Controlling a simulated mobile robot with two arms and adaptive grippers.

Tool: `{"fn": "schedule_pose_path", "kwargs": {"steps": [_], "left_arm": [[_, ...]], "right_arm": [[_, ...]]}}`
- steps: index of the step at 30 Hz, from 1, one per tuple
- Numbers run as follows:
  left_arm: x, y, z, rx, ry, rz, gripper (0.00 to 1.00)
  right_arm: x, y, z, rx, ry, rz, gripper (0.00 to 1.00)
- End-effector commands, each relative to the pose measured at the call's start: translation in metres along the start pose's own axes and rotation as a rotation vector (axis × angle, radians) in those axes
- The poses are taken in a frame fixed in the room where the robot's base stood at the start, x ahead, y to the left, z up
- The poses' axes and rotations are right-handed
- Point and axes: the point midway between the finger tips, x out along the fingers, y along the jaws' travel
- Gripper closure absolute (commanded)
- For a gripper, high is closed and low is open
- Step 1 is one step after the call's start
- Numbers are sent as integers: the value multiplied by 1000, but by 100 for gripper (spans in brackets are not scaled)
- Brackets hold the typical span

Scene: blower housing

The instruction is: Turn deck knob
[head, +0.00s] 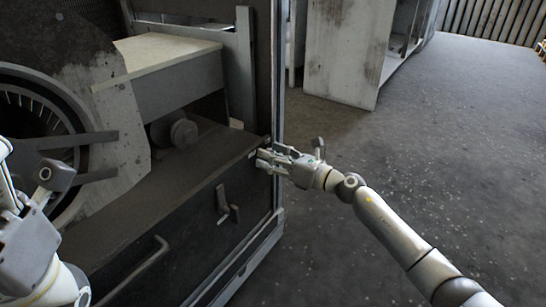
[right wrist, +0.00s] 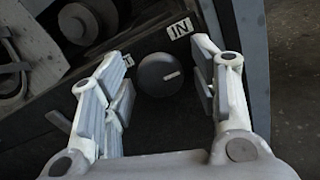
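The deck knob (right wrist: 160,74) is a dark round knob with a light pointer line, seen in the right wrist view. My right gripper (head: 265,160) is at the right end of the dark deck in the head view. In the right wrist view its fingers (right wrist: 158,85) are spread on both sides of the knob, with gaps visible. A white "IN" label (right wrist: 180,28) lies just beyond the knob, and another label is partly hidden by the left finger. In the head view the knob is hidden behind the gripper. My left gripper (head: 108,156) is open at the left, near the round housing.
A lever handle (head: 226,203) and a bar handle (head: 140,270) stick out from the cabinet front. A metal post (head: 278,70) rises beside my right gripper. A round motor part (head: 183,133) sits behind the deck. Open floor (head: 430,150) lies to the right.

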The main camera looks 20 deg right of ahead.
Motion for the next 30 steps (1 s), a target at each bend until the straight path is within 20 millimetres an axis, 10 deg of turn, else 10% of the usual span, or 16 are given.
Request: {"fn": "schedule_pose_path", "kwargs": {"steps": [9,30], "left_arm": [[-1,0,0,0,-3,-2,43],[-15,-6,13,-14,-113,-44,43]], "right_arm": [[0,0,0,0,0,0,88],[0,0,5,329,-1,-2,88]]}}
